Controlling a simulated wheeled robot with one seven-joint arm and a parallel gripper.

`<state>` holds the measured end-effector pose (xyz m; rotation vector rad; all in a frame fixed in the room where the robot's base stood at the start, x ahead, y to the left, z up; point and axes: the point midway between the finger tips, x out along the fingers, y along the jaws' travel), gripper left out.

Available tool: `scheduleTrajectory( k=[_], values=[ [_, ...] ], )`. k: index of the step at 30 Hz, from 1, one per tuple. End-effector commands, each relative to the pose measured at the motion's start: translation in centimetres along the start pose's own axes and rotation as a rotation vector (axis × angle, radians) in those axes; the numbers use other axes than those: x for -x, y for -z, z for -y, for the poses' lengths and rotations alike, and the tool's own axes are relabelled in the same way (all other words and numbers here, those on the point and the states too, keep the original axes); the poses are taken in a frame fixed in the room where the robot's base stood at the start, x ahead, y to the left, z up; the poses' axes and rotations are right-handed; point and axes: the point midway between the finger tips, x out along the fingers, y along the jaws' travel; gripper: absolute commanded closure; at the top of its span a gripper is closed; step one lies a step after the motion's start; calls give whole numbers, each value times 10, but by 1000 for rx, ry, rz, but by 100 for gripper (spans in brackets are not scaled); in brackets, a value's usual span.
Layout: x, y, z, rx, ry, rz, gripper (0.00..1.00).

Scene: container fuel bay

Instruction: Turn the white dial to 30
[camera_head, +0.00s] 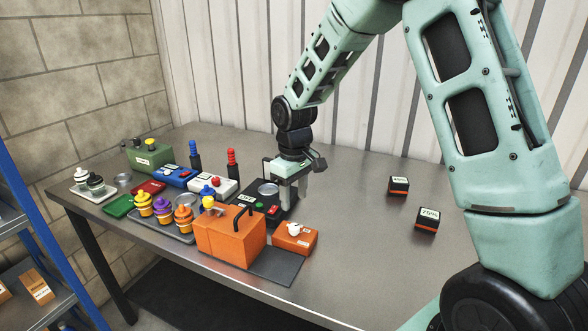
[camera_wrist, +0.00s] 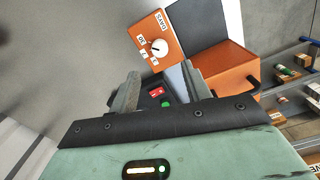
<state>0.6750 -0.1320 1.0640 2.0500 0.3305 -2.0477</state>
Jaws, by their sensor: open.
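The white dial (camera_head: 293,229) sits on top of a small orange box (camera_head: 295,241) near the table's front edge. In the wrist view the dial (camera_wrist: 158,46) shows beyond my fingertips, with small white labels around it. One label looks like 30; the dial's exact setting is too small to tell. My gripper (camera_head: 291,192) points down over the black box (camera_head: 260,212) with red and green buttons, behind the orange box. Its fingers (camera_wrist: 160,82) are apart with nothing between them, and do not touch the dial.
A large orange block (camera_head: 230,237) with a black handle stands left of the dial's box. Several button boxes, jars and red and blue posts crowd the table's left. Two small black-orange blocks (camera_head: 398,186) (camera_head: 427,218) lie right. The table between is clear.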

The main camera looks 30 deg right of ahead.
Motion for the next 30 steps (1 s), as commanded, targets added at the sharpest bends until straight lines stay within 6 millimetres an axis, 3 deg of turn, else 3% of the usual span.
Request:
scheduleTrajectory(
  k=[6,12,18,30],
  values=[
    [49,1,-1,-1,-3,-5,52],
    [76,1,0,0,-1,-3,52],
    [86,0,0,1,0,0,52],
    [86,0,0,0,0,0,52]
  ],
)
